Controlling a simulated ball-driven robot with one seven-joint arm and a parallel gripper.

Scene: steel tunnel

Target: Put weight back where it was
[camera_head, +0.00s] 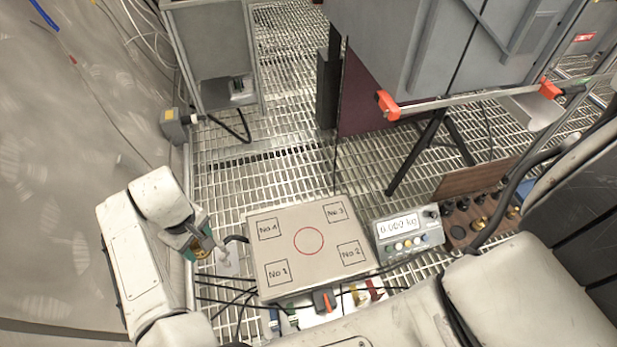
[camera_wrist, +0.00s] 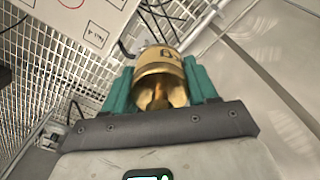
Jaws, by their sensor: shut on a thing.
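My gripper (camera_wrist: 160,80) is shut on a brass weight (camera_wrist: 158,70) with a dark marking, held between its teal fingers in the wrist view. In the head view my gripper (camera_head: 203,243) hangs left of the scale's platform, apart from it. The weight is hard to make out there. The platform (camera_head: 285,225) is bare, with a red circle and squares marked No 1 to No 4. The scale's display (camera_head: 402,226) reads 0.000 kg. A brown wooden weight holder (camera_head: 470,182) with several brass and dark weights stands right of the display.
Cables (camera_head: 225,290) lie on the grating floor in front of and left of the platform. A grey cabinet with a red-tipped bar (camera_head: 465,103) stands behind it on dark legs. A curved wall (camera_head: 75,150) rises at the left. The air over the platform is clear.

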